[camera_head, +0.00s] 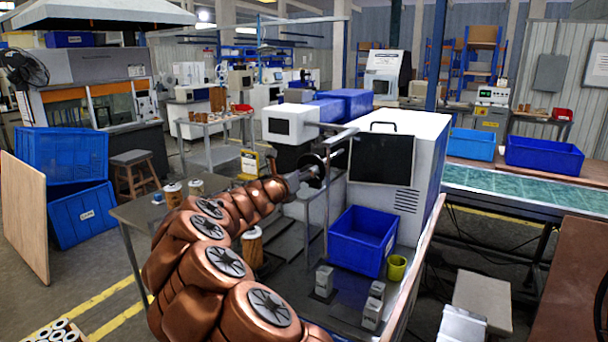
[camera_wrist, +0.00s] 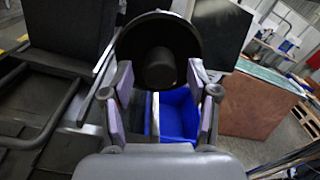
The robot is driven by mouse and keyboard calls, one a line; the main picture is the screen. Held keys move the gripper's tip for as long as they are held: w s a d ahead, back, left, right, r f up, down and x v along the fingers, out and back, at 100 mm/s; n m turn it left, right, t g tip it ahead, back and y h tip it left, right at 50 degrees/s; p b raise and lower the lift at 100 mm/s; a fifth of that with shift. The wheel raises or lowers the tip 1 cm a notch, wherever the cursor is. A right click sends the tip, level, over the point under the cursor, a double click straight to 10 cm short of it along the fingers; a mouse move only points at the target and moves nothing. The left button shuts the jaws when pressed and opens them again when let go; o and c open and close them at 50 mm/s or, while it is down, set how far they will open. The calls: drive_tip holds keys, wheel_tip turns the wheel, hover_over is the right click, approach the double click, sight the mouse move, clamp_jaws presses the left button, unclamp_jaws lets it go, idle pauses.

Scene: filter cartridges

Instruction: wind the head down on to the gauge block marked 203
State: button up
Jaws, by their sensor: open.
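A black round handwheel (camera_head: 314,170) stands on a metal frame (camera_head: 326,205) over the workbench. In the wrist view the dark wheel (camera_wrist: 183,32) with its central hub (camera_wrist: 160,68) fills the upper middle. My gripper (camera_head: 300,178) is close in front of the wheel; in the wrist view its fingers (camera_wrist: 160,92) are spread on either side of the hub, with nothing visibly held. Contact cannot be told. Small grey blocks stand on the bench: one at the left (camera_head: 323,282) and others to its right (camera_head: 372,312). Their markings are too small to read. The head itself is not clearly seen.
A blue bin (camera_head: 362,240) stands behind the blocks, with a yellow-green cup (camera_head: 397,267) beside it. A white machine with a dark panel (camera_head: 382,158) rises behind. Cartridges (camera_head: 173,193) stand at the bench's left. A green-topped conveyor (camera_head: 520,190) lies right.

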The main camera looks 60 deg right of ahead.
drive_tip(key=shift+c, duration=0.2)
clamp_jaws()
